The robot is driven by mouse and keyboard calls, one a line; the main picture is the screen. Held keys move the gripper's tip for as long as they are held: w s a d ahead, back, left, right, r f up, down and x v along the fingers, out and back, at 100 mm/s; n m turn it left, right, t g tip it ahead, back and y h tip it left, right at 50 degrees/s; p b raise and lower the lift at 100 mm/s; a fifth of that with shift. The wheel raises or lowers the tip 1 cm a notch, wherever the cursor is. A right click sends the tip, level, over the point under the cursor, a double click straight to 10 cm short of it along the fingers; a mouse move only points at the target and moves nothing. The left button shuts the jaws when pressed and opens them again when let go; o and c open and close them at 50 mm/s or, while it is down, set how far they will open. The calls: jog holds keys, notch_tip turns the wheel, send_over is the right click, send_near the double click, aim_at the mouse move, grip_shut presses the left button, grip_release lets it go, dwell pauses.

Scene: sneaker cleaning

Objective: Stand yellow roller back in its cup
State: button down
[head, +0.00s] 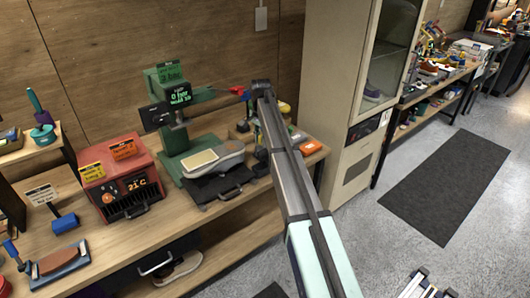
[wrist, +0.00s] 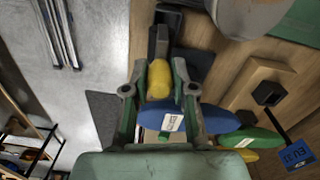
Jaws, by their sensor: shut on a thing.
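The yellow roller (wrist: 159,82) shows in the wrist view between the two fingers of my gripper (wrist: 162,78). My gripper is shut on it. A dark handle-like piece (wrist: 159,42) lies just beyond the yellow part, in line with it; I cannot tell whether it belongs to the roller. In the head view my arm hides most of the space around my gripper, and I cannot make out the roller there.
Blue (wrist: 210,121) and green (wrist: 250,137) rounded pieces lie close under and beside my right finger. A tall cabinet (head: 330,60) stands to the right.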

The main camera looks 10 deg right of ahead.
aim_at(261, 147)
jog(key=shift+w+r+m, duration=0.25)
jog(key=shift+w+m, duration=0.05)
jog(key=shift+w, duration=0.35)
jog(key=shift+f+b, duration=0.85)
jog(key=shift+f, duration=2.1)
jog(key=shift+f+b, duration=0.6)
jog(key=shift+f, duration=1.95)
jog(key=c, duration=0.9)
grip_release()
jog(key=shift+o, duration=0.2)
notch_tip(261, 147, up, 12)
